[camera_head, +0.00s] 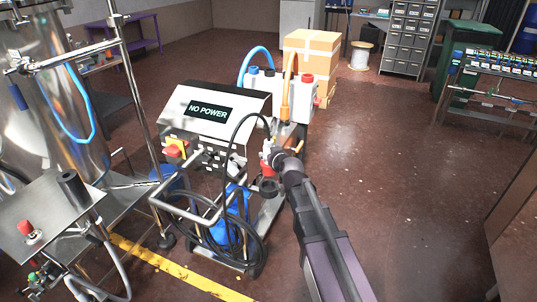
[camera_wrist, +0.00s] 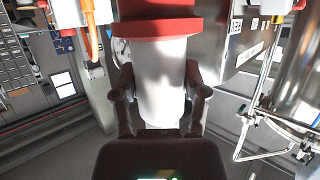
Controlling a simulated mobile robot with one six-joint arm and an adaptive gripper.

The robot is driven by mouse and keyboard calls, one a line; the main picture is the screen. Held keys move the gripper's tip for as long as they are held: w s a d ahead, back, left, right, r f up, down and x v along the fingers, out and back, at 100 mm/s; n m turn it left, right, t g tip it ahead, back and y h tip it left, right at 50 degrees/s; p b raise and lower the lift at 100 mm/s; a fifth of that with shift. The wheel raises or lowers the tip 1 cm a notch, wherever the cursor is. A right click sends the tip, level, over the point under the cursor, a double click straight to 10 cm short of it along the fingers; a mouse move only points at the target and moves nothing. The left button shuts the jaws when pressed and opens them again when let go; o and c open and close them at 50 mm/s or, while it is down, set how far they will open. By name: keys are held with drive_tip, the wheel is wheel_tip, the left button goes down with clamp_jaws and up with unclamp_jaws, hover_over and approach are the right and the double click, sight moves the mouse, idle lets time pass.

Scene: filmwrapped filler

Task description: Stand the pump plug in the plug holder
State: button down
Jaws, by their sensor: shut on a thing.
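The pump plug has a white body (camera_wrist: 160,58) with a wide red collar at the top of the wrist view. My gripper (camera_wrist: 158,84) is shut on the white body, with one dark finger on each side. In the head view the plug shows as a small red and white piece (camera_head: 266,153) at the tip of my gripper (camera_head: 273,157), beside the pump cart. A black cable arches over near the plug. A dark ring-shaped cup (camera_head: 268,187) sits just below the plug on the cart; it looks like the plug holder. The plug is apart from it, as far as I can tell.
The cart carries a "NO POWER" panel (camera_head: 209,110), a metal handle and coiled black hose (camera_head: 228,250). A steel tank (camera_head: 60,100) and a metal stand (camera_head: 62,205) are at left. Cardboard boxes (camera_head: 311,55) stand behind. The floor at right is clear.

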sight(269, 175)
drive_tip(key=shift+f+b, duration=4.45)
drive_tip(key=shift+f, duration=0.15)
drive_tip(key=shift+s+f+b, duration=0.1)
drive_tip(key=shift+f+b, duration=0.25)
unclamp_jaws()
drive_tip(key=shift+r, duration=0.1)
wheel_tip(269, 175, up, 10)
drive_tip(key=p, duration=1)
drive_tip(key=s+d+m+g+h+p, duration=0.1)
drive_tip(key=s+d+g+h+p, duration=0.1)
drive_tip(key=s+d, duration=0.5)
drive_tip(key=s+d+m+g+h+p, duration=0.2)
drive_tip(key=s+d+g+p, duration=0.3)
drive_tip(key=s, duration=0.5)
drive_tip(key=s+d+f+m+g+h+p, duration=0.1)
drive_tip(key=s+d+g+p, duration=0.3)
drive_tip(key=s+d, duration=0.4)
drive_tip(key=shift+s+d+m+g+h, duration=0.4)
drive_tip(key=shift+d+m+g+h, duration=0.1)
drive_tip(key=shift+d+g, duration=0.35)
